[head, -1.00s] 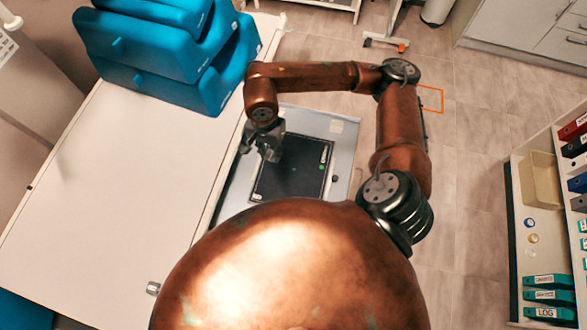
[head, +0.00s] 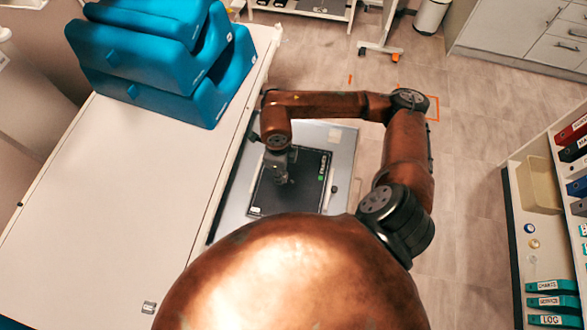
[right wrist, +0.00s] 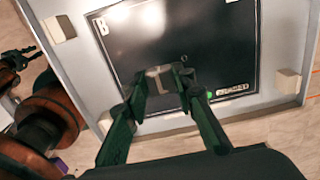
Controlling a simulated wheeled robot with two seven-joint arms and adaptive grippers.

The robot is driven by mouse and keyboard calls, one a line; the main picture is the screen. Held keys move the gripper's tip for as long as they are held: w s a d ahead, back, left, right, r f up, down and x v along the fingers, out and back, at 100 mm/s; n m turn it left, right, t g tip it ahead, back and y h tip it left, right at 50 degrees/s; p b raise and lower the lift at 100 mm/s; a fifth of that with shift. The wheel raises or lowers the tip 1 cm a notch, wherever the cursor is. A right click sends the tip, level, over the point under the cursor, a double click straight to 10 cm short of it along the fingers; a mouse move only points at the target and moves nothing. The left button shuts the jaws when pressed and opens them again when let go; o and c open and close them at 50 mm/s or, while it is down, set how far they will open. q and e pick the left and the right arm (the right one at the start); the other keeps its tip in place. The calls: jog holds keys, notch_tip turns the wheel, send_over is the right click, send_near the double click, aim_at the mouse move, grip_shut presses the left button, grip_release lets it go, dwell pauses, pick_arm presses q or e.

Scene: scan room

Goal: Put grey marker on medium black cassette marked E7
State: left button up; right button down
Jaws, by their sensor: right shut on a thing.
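The black cassette (head: 312,192) lies flat on a light grey panel, with a green dot and small labels at its edges; I cannot read E7 on it. It also fills the upper right wrist view (right wrist: 200,45). My right gripper (head: 283,178) is over the cassette, left of its middle. In the right wrist view its fingers (right wrist: 165,92) are shut on a small grey marker (right wrist: 154,73) with a pale L-like shape. I cannot tell whether the marker touches the cassette. A dark gripper (right wrist: 18,60), seemingly my left, shows at the wrist view's left edge.
The light grey panel (head: 343,160) has pale blocks (right wrist: 288,82) near its corners. A long white table (head: 110,190) stands left, with blue foam blocks (head: 150,60) at its far end. A shelf with binders (head: 550,302) stands at right. Floor lies open beyond the panel.

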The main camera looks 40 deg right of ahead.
aim_at(295, 167)
jog(key=w+d+f, duration=0.1)
jog(key=d+f, duration=0.1)
jog(key=w+d+f, duration=0.1)
jog(key=d+f, duration=0.1)
jog(key=d, duration=0.1)
jog(key=w+d+f, duration=0.2)
jog(key=d+f, duration=0.1)
jog(key=shift+w+d, duration=0.1)
jog(key=shift+d, duration=0.1)
jog(key=shift+w+d+f, duration=0.2)
jog(key=shift+d+f, duration=0.25)
jog(key=shift+f, duration=0.1)
notch_tip(295, 167, down, 3)
jog(key=shift+w+d+f+p, duration=0.1)
jog(key=shift+p, duration=0.35)
pick_arm(q)
jog(key=shift+w+a+r, duration=0.1)
jog(key=shift+w+r, duration=0.5)
jog(key=shift+w, duration=0.15)
pick_arm(e)
jog(key=shift+f, duration=0.1)
jog(key=shift+f, duration=0.15)
jog(key=c, duration=1.6)
grip_release()
pick_arm(q)
jog(key=shift+f, duration=0.15)
